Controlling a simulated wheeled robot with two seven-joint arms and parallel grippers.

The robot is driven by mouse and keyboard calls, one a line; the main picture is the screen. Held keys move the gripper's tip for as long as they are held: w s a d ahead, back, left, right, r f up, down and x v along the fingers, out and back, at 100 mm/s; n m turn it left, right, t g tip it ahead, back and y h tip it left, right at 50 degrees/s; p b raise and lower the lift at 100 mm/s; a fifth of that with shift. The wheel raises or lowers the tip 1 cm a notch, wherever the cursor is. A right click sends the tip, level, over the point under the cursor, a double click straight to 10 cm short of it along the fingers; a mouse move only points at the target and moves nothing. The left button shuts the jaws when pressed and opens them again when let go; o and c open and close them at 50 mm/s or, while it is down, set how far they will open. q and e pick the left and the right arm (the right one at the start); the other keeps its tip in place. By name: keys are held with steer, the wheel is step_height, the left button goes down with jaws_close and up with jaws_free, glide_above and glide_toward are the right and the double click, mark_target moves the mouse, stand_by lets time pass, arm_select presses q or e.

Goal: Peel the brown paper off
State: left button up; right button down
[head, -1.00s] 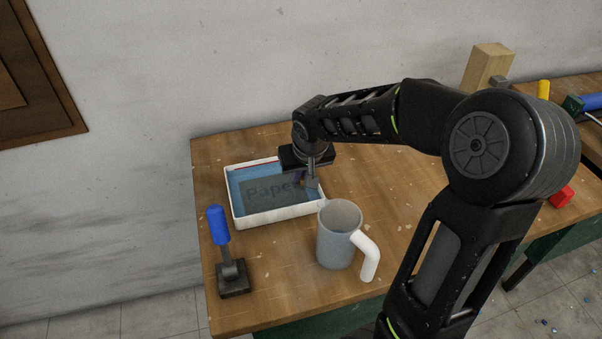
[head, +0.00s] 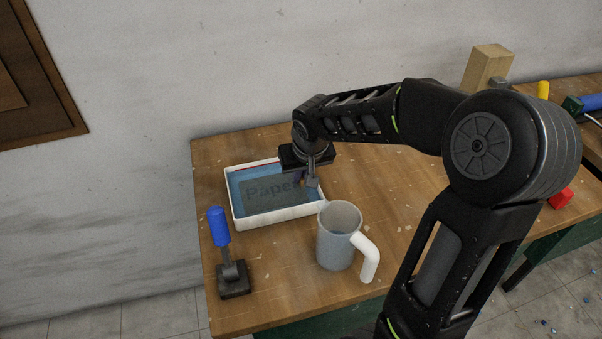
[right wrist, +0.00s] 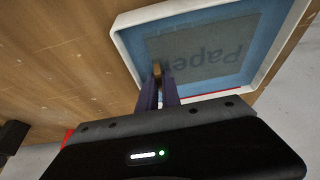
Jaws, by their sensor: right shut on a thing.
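The paper (head: 262,194) is a dark grey-brown sheet with the word "Paper" on it, lying flat in a shallow white tray (head: 268,219) with a blue inside. It also shows in the right wrist view (right wrist: 205,55), where the tray's white rim (right wrist: 125,42) runs around it. My right gripper (head: 308,184) reaches down into the tray's right side. In the right wrist view its fingers (right wrist: 158,80) are shut on a small brown piece (right wrist: 157,71) at the paper's edge. The gripper hides that part of the sheet in the head view. My left gripper is not in view.
A grey mug (head: 338,243) with a white handle stands just in front of the tray. A blue-handled tool (head: 219,226) with a dark base stands at front left. A wooden block (head: 489,68) and a red block (head: 561,197) are to the right. The wooden table (head: 285,290) is otherwise mostly clear.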

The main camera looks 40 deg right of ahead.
steer(key=shift+r+p, duration=2.55)
steer(key=shift+r, duration=1.65)
steer(key=shift+f, duration=0.1)
